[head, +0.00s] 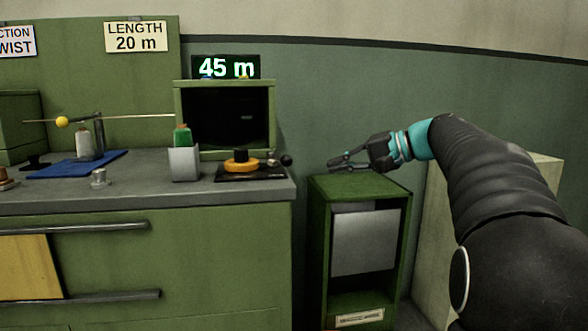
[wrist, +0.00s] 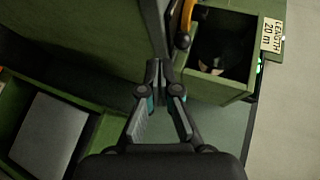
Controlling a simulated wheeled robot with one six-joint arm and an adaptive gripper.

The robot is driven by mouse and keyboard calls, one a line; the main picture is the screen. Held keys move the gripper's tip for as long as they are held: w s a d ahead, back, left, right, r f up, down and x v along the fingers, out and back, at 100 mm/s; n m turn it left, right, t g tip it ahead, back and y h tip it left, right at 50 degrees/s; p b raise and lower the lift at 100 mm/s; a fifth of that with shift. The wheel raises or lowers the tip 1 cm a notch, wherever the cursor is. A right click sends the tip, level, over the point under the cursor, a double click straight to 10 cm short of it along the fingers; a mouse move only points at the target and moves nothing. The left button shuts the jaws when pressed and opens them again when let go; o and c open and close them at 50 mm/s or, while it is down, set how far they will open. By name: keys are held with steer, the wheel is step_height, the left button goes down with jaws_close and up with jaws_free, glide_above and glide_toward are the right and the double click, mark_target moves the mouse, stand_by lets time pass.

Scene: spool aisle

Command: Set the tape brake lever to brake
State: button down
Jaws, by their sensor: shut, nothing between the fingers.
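In the wrist view, part of the yellow disc (wrist: 187,14) and the dark knob (wrist: 182,41) show at the top. My gripper (head: 335,165) is shut and empty, to the right of the knob and apart from it, above the green cabinet. I cannot read any brake marking on the plate.
A green cabinet (head: 362,187) with a grey front panel stands right of the counter (head: 140,193), across a gap. Behind the brake is an open dark box (head: 265,87) under a display reading 45 m (head: 226,67). A grey cup (head: 184,164) holding a green item stands left of the brake.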

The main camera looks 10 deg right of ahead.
steer(key=w+d+r+y+b, duration=0.1)
steer(key=w+d+r+y, duration=0.1)
steer(key=d, duration=0.4)
steer(key=shift+w+d+r+n+t+y, duration=0.2)
steer(key=shift+w+n+t+y, duration=0.1)
steer(key=shift+w+t, duration=0.15)
steer(key=shift+w, duration=0.1)
steer(key=b, duration=0.2)
glide_toward(280, 158)
steer(key=shift+w+a+f, duration=0.2)
steer(key=shift+w+a, duration=0.5)
steer(key=shift+w, duration=0.1)
steer(key=shift+w+a+f, duration=0.2)
steer(key=shift+w+a, duration=0.5)
steer(key=shift+w, duration=0.05)
steer(key=shift+d, duration=0.1)
